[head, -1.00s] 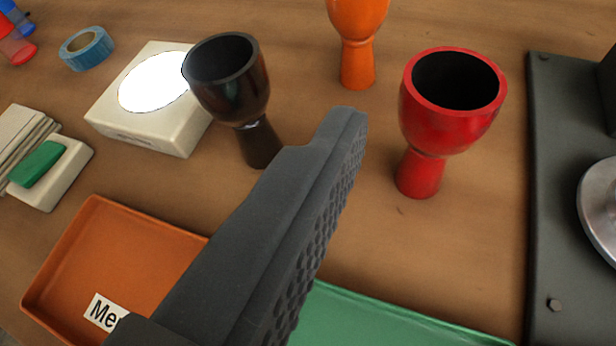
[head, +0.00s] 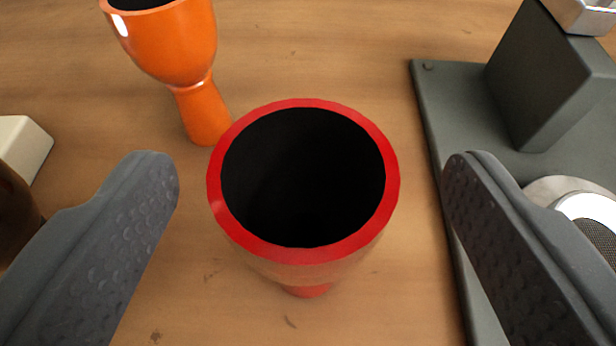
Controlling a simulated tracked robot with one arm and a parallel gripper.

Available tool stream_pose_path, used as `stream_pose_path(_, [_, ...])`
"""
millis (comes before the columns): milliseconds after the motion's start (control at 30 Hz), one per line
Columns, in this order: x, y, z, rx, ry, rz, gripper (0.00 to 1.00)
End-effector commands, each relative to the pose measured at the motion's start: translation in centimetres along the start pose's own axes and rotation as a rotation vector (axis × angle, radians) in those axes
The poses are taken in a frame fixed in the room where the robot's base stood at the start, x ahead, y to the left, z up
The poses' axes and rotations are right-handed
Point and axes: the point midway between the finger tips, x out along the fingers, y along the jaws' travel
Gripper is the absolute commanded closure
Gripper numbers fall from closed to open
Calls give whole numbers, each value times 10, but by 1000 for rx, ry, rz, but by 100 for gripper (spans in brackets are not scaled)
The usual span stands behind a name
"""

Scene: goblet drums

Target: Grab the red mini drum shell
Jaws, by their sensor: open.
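The red mini drum shell (head: 305,255) stands upright on the wooden table, seen from above with its dark open mouth facing up. Its lower part is mostly hidden beneath the red rim. My gripper (head: 308,165) is open, with one dark grey textured finger on each side of the drum shell in the picture. There is a visible gap between each finger and the rim. Nothing is between the fingers except the red shell's mouth, and I cannot tell the exact height of the fingers relative to it.
An orange goblet drum shell (head: 175,45) stands behind and left of the red one. A dark grey machine base (head: 450,120) with a metal disc lies to the right, beneath the right finger. A brown shell (head: 15,215) and a pale block (head: 22,143) are at the left edge.

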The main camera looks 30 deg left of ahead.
Motion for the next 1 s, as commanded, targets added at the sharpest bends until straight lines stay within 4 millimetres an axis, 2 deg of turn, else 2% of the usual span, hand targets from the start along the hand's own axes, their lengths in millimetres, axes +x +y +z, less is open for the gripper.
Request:
stream_pose_path(400, [46,0,6,-1,2,0,26])
stream_pose_path(667, [49,1,3,0,3,1,26])
stream_pose_path(700, [49,1,3,0,3,1,29])
stream_pose_path(867, [49,1,4,0,2,1,73])
stream_pose_path(1000, [49,1,4,0,2,1,75])
